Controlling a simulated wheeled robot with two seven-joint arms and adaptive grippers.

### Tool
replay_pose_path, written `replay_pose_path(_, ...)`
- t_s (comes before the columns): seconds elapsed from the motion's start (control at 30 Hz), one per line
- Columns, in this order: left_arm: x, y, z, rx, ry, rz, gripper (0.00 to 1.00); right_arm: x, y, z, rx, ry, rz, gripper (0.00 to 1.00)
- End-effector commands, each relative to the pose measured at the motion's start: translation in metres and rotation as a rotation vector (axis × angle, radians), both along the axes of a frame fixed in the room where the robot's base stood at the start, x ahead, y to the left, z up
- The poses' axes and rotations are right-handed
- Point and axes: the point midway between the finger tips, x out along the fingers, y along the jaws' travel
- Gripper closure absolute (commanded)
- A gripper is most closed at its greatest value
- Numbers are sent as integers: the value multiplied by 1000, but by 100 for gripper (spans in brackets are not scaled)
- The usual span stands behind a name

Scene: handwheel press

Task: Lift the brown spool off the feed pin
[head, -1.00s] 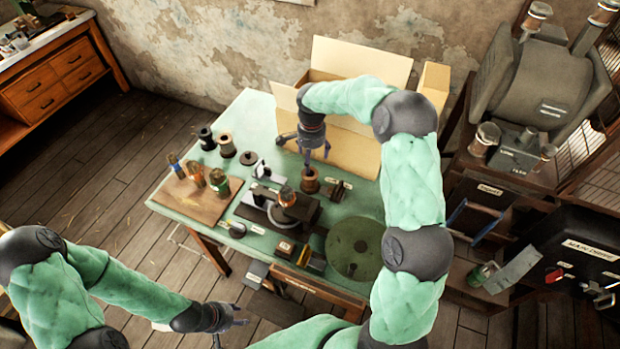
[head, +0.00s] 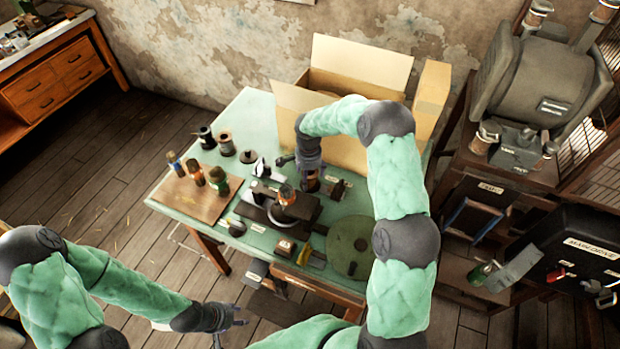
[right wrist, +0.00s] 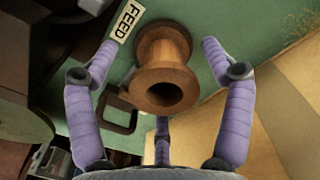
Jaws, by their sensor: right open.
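The brown spool (right wrist: 163,70) stands in the middle of the right wrist view, its hollow top facing the camera, beside the FEED label (right wrist: 126,22). In the head view the spool (head: 310,184) is mostly hidden under my right gripper (head: 303,175). My right gripper (right wrist: 160,80) is open, its purple fingers spread on either side of the spool and apart from it. The feed pin is not visible inside the spool. My left gripper (head: 228,322) is low at the front left, away from the table; whether it is open is unclear.
The press (head: 285,208) stands just in front of the spool, with a green disc (head: 352,246) to its right. An open cardboard box (head: 352,140) is behind. Several other spools stand on the left of the green table (head: 262,112), near a brown board (head: 195,203).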

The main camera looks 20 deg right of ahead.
Motion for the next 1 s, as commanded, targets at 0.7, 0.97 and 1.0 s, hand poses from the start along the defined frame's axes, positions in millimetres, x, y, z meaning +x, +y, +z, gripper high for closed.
replay_pose_path(0.7,0,0,0,0,0,0,60,0,0,1,0,1,1,77)
replay_pose_path(0.97,0,0,1,0,0,0,60,0,0,15,-1,-2,1,77)
replay_pose_path(1.0,0,0,2,0,0,0,60,1,-1,20,-1,-2,1,77)
